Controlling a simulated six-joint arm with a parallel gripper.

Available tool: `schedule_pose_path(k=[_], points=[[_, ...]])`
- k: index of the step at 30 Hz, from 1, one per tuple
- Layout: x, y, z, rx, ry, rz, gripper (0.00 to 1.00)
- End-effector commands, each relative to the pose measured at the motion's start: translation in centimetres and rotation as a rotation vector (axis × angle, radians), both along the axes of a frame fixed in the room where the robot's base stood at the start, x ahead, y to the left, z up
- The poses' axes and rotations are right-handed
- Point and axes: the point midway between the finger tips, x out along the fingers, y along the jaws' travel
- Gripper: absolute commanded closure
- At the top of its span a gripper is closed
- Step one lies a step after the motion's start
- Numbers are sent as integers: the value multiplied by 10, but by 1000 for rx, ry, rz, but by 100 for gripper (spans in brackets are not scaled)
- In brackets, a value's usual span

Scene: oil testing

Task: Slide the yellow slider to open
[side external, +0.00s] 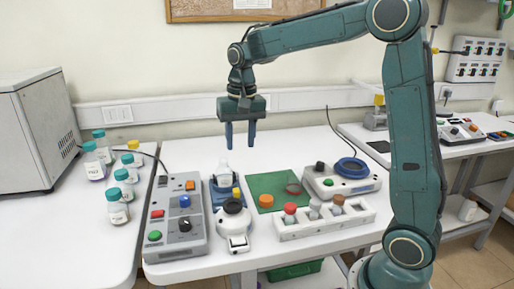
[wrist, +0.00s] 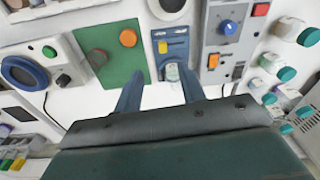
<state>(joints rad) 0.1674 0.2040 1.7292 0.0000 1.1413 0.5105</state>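The yellow slider (side external: 236,193) is a small yellow block on a blue device (side external: 215,199) near the middle of the table. In the wrist view the yellow slider (wrist: 163,47) sits on the left part of the blue device (wrist: 180,48), beyond my fingertips. A clear container (side external: 224,171) stands at the blue device; its pale end also shows in the wrist view (wrist: 171,73). My gripper (side external: 240,143) points down, open and empty, above and behind the blue device. In the wrist view its two fingers (wrist: 161,82) are apart, with nothing gripped.
A grey control box (side external: 194,239) stands left of the blue device. A white instrument with a black knob (side external: 234,222) is in front. A green mat (side external: 262,182), a rack of capped bottles (side external: 340,222) and a blue-ringed device (side external: 328,184) lie right. Several teal-capped bottles stand far left.

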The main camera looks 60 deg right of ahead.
Motion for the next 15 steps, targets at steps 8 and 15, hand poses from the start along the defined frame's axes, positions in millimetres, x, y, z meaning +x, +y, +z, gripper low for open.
schedule_pose_path(k=[8, 15], points=[[30, -16, -26, 13, 59, -95, 60], [34, -18, -29, 15, 66, -110, 60]])
